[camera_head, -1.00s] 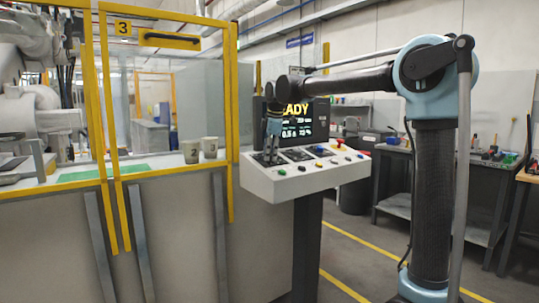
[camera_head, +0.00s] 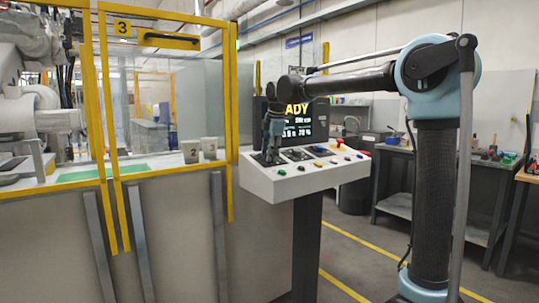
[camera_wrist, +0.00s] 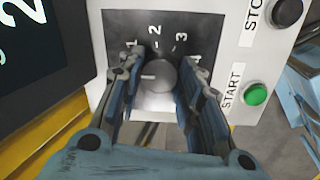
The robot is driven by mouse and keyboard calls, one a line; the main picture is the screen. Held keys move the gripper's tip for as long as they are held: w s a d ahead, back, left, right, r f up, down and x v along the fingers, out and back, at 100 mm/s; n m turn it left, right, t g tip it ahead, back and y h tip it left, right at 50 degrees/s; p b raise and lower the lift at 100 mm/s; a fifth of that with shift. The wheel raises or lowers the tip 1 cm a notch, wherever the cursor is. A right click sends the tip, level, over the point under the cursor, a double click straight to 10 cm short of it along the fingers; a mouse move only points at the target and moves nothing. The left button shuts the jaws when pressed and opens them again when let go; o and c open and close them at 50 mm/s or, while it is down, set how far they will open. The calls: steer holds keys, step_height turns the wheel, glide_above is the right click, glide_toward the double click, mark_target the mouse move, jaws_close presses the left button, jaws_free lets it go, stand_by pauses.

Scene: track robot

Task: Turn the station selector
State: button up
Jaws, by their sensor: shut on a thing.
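The station selector (camera_wrist: 160,78) is a round grey knob on a dark plate, with the numbers 1, 2, 3 and 4 around it in the wrist view. A short pale mark on the knob points left in that view, below the 1. My gripper (camera_wrist: 161,62) has one finger on each side of the knob and is shut on it. In the head view my gripper (camera_head: 270,158) reaches down to the left end of the sloped control panel (camera_head: 290,187). It hides the knob there.
A green START button (camera_wrist: 256,94) and a dark STOP button (camera_wrist: 288,12) sit right of the selector. A screen (camera_head: 305,122) stands behind the panel, partly hidden by my wrist.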

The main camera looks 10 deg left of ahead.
steer(key=shift+w, duration=0.2)
steer(key=o, duration=1.1)
steer(key=shift+s+r, duration=0.1)
steer(key=shift+d+r, duration=0.1)
steer(key=shift+r, duration=0.1)
steer(key=v, duration=1.1)
steer(key=shift+r, duration=0.2)
steer(key=shift+d, duration=0.1)
